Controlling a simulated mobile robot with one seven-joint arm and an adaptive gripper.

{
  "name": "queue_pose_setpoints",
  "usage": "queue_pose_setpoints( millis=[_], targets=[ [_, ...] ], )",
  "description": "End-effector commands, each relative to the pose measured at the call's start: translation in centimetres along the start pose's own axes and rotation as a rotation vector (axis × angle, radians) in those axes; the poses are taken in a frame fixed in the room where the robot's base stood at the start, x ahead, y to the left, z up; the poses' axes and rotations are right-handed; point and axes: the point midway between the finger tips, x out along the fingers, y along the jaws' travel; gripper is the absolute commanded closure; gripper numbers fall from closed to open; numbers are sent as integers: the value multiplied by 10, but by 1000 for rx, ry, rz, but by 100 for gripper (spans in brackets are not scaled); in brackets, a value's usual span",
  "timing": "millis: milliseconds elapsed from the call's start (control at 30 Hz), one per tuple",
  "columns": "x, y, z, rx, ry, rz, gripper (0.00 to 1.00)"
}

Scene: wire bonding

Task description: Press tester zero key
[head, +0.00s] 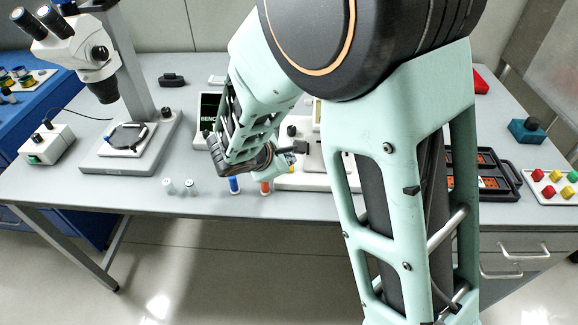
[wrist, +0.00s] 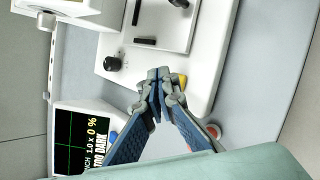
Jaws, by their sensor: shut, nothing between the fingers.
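The white bench device that appears to be the tester (wrist: 205,92) fills the upper middle of the wrist view. It has a black knob (wrist: 112,63) and a small yellow key (wrist: 183,80) near its front edge. I cannot read a label on the key. In the head view the device (head: 305,181) is largely hidden behind my arm, and a bit of yellow (head: 291,169) shows beside my gripper (head: 287,157). My gripper (wrist: 158,82) is shut and empty. In the wrist view its fingertips are just left of the yellow key; whether they touch it cannot be told.
A monitor (wrist: 83,143) stands left of the device. Blue (head: 233,185) and orange (head: 265,188) spools and two small white-capped vials (head: 190,187) stand near the table's front edge. A microscope (head: 90,60) is at left; a black tray (head: 512,185) is at right.

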Motion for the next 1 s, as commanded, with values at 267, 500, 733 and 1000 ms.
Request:
queue_pose_setpoints(
  millis=[267, 500, 733, 1000],
  targets=[
    [-12, 9, 9, 2, 0, 2, 100],
    [-30, 22, 21, 1, 0, 1, 100],
    [-36, 26, 26, 0, 0, 0, 100],
    [-35, 25, 25, 0, 0, 0, 100]
  ],
)
